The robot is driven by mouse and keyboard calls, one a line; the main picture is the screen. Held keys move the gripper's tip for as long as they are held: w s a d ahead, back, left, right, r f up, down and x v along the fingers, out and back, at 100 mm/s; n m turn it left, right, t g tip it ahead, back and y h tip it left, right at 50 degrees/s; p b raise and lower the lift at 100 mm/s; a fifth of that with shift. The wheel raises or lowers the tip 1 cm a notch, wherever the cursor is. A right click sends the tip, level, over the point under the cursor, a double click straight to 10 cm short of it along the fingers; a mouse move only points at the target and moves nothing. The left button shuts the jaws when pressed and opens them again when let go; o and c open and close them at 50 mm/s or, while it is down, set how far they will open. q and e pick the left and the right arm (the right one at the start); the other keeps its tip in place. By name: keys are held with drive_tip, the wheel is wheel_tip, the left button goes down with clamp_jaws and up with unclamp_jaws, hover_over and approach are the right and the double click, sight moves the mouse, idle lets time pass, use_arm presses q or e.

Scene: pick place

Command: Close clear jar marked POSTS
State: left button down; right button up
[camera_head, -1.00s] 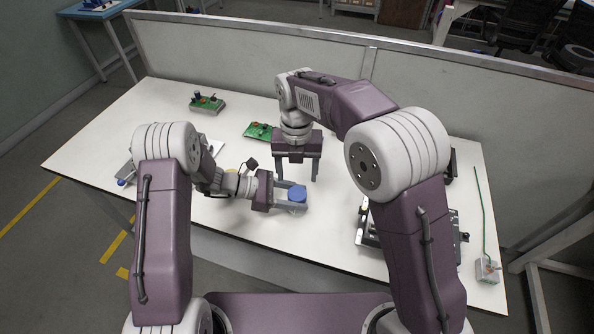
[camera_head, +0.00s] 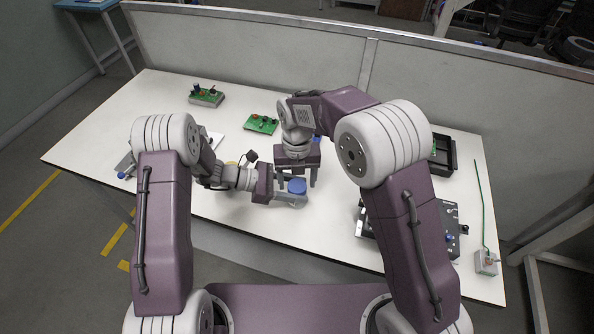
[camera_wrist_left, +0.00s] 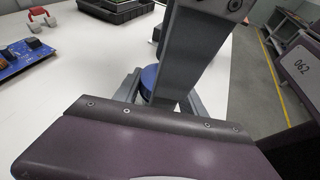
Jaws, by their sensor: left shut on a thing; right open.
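A small jar with a round blue top (camera_head: 297,186) stands over the white table near its front middle. The blue top also shows partly in the left wrist view (camera_wrist_left: 149,78). My left gripper (camera_head: 293,198) reaches in from the left and is shut on the jar, its grey fingers around the body below the blue top. My right gripper (camera_head: 297,181) points down just behind and above the jar, fingers open, apart on either side of the blue top. The jar's body is mostly hidden, and no marking on it is readable.
Green circuit boards lie at the back left (camera_head: 206,96) and back middle (camera_head: 262,124). A black tray (camera_head: 445,153) and a grey metal fixture (camera_head: 449,228) are on the right. A small box with a green cable (camera_head: 486,263) sits at the right front corner. The front middle table is clear.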

drive_tip(key=shift+f, duration=0.45)
clamp_jaws()
drive_tip(key=m, duration=0.3)
drive_tip(key=shift+o, duration=0.4)
unclamp_jaws()
